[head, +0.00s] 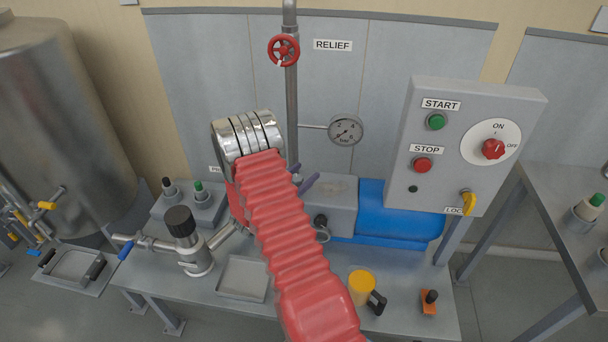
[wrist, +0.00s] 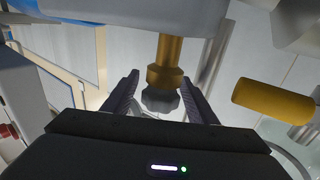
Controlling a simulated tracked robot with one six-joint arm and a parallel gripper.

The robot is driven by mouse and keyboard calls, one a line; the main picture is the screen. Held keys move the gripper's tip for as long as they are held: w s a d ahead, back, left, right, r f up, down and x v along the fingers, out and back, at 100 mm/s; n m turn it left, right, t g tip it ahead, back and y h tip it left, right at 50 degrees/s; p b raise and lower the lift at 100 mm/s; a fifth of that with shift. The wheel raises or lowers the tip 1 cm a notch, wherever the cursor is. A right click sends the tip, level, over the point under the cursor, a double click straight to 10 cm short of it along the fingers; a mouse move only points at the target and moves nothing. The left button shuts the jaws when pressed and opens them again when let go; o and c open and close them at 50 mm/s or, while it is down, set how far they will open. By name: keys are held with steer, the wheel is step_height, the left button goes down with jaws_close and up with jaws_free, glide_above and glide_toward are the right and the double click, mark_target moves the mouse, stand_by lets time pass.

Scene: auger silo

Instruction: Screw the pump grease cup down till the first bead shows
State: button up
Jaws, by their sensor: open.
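The pump grease cup (wrist: 166,74) shows in the wrist view as a brass stem and collar with a dark grey lobed cap (wrist: 161,101) on its end. My gripper (wrist: 160,82) is open, with one dark finger on either side of the cup. Gaps show between the fingers and the cap, so I see no grip. No bead of grease is visible. In the head view only the purple-grey fingers of my gripper (head: 303,177) show beside the red sleeve of my arm, by the grey pump housing (head: 333,190). The cup is not visible there, likely behind my arm.
A blue motor (head: 400,215) lies right of the housing, behind the control box (head: 430,185). A black-capped fitting (head: 182,228) stands left. A yellow cylinder (wrist: 272,100) is right of the fingers.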

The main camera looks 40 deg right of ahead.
steer(key=s+a, duration=0.1)
steer(key=a, duration=1.2)
steer(key=shift+s, duration=0.35)
steer(key=shift+f, duration=0.1)
